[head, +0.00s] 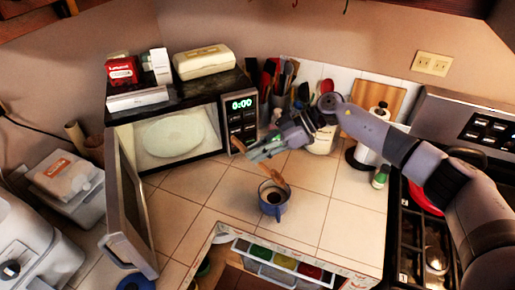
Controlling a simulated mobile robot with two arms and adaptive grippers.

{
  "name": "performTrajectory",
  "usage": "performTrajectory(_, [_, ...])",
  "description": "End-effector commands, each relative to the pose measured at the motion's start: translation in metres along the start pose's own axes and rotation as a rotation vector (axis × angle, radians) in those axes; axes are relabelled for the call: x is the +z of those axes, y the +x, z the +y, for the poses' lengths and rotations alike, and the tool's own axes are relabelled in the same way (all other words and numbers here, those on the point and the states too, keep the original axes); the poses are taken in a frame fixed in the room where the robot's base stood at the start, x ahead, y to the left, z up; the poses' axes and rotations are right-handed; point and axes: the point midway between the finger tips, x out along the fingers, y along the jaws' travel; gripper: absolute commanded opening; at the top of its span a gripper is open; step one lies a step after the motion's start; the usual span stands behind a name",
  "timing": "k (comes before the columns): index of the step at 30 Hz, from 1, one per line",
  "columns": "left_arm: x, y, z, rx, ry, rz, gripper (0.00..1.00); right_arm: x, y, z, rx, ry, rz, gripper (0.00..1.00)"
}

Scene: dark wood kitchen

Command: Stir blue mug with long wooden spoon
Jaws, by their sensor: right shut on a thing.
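The blue mug (274,207) stands upright on the tiled counter near its front edge, with dark contents visible inside. My right gripper (262,150) is above and behind the mug, shut on the long wooden spoon (270,179). The spoon is tilted, with one end up left of the fingers and the other at the mug's opening. I cannot tell how deep its tip is inside the mug. The fingers hide part of the spoon. My left gripper is not in view.
An open microwave (170,138) stands left, its door (126,205) swung out over the counter. Behind my gripper are utensil holders and a white canister (322,140). A paper towel roll (370,140) and a green-capped bottle (380,177) stand right, beside the stove (432,240). Tiles around the mug are clear.

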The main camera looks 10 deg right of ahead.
Motion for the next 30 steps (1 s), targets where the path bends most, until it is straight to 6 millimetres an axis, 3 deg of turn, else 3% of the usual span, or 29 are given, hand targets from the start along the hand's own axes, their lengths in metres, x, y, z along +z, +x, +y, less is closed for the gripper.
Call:
performTrajectory(1, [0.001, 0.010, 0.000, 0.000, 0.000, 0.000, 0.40, 0.008, 0.005, 0.000, 0.000, -0.001, 0.000, 0.00])
performTrajectory(7, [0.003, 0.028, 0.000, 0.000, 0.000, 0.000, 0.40, 0.022, 0.014, 0.000, 0.000, -0.002, 0.000, 0.00])
performTrajectory(30, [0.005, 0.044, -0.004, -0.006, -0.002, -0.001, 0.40, 0.070, 0.045, 0.000, -0.001, -0.001, 0.000, 0.00])
